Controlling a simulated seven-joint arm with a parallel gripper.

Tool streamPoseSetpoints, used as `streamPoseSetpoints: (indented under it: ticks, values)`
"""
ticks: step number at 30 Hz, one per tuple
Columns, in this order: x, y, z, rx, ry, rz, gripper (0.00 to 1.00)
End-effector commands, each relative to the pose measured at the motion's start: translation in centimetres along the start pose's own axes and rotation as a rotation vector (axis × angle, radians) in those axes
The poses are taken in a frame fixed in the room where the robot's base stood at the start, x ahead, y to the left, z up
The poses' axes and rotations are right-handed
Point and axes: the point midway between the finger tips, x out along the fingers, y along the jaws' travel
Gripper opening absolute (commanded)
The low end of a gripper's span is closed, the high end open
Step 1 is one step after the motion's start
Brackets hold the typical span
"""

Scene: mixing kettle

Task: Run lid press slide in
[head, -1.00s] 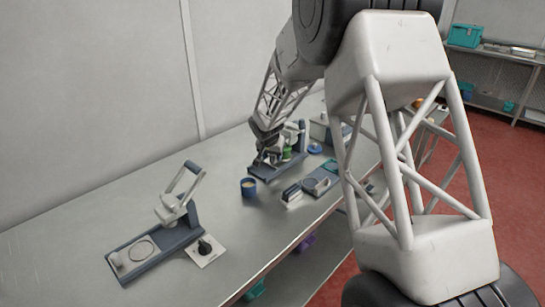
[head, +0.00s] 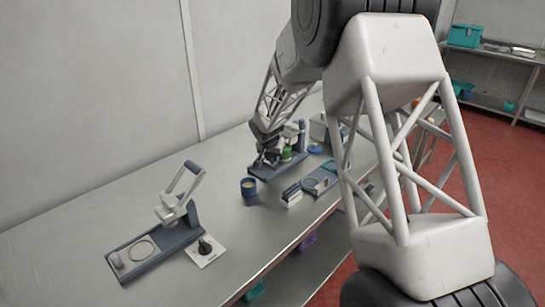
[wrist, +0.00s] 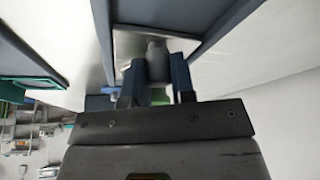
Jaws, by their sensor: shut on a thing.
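The far press (head: 262,173) is a dark blue-grey base with an upright, standing on the bench in the head view. A green item (head: 286,153) sits at its upright end. My gripper (head: 263,160) is low over the near end of this base. In the wrist view, my gripper (wrist: 155,85) has its two dark fingers shut on a grey rounded knob (wrist: 156,58), which stands on a pale plate (wrist: 128,45) between dark rails. My wrist hides part of the knob and the plate. I cannot tell how far in the slide is.
A second press (head: 150,255) with a raised lever stands at the front left, beside a white plate with a black knob (head: 205,246). A blue cup (head: 249,187), a grey block (head: 292,195) and a tray (head: 322,181) lie near my gripper. The bench's left middle is clear.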

Motion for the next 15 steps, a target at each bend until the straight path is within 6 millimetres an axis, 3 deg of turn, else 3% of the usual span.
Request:
streamPoseSetpoints:
  ticks: [9, 15]
  values:
    - [1.1, 1.5, -2.6, 0.002, 0.0, 0.0, 0.0]
    - [1.2, 1.6, -2.9, 0.0, 0.001, 0.0, 0.0]
